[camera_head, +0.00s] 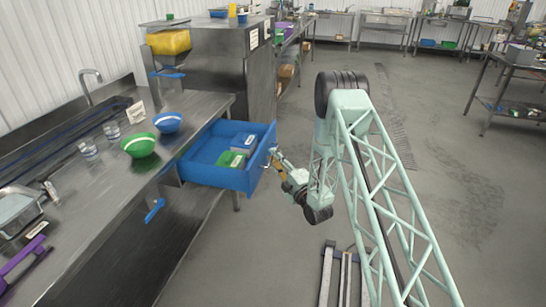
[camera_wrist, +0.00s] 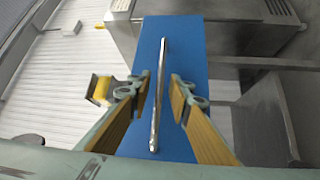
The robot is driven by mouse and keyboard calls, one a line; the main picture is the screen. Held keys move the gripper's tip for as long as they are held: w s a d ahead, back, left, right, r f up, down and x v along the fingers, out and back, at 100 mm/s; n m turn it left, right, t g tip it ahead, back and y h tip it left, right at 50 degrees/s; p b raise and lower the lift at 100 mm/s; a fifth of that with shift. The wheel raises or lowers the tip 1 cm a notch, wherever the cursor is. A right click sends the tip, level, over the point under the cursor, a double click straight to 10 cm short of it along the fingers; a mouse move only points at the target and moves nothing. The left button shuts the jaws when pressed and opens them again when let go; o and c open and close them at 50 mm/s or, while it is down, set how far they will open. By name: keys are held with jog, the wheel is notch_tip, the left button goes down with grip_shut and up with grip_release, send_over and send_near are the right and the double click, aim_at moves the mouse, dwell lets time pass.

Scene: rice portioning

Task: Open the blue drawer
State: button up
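The blue drawer (camera_head: 213,175) is pulled out from under the steel counter in the head view, its inside showing from above. A green item (camera_head: 231,159) and a pale box (camera_head: 243,143) lie in it. My gripper (camera_head: 274,156) is at the drawer's front face. In the wrist view the blue drawer front (camera_wrist: 188,50) fills the middle, with a long metal handle (camera_wrist: 161,65) on it. My gripper (camera_wrist: 160,88) has its two fingers apart, one on each side of the handle, with visible gaps. Contact with the handle does not show.
A green bowl (camera_head: 139,146), a blue bowl (camera_head: 167,123) and glasses (camera_head: 88,149) stand on the steel counter (camera_head: 108,205). A blue handle (camera_head: 154,210) sticks out below the counter edge. The floor (camera_head: 440,170) to the right is open.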

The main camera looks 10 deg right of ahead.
jog(key=v, duration=1.1)
jog(key=shift+r, duration=0.2)
dwell(0.4)
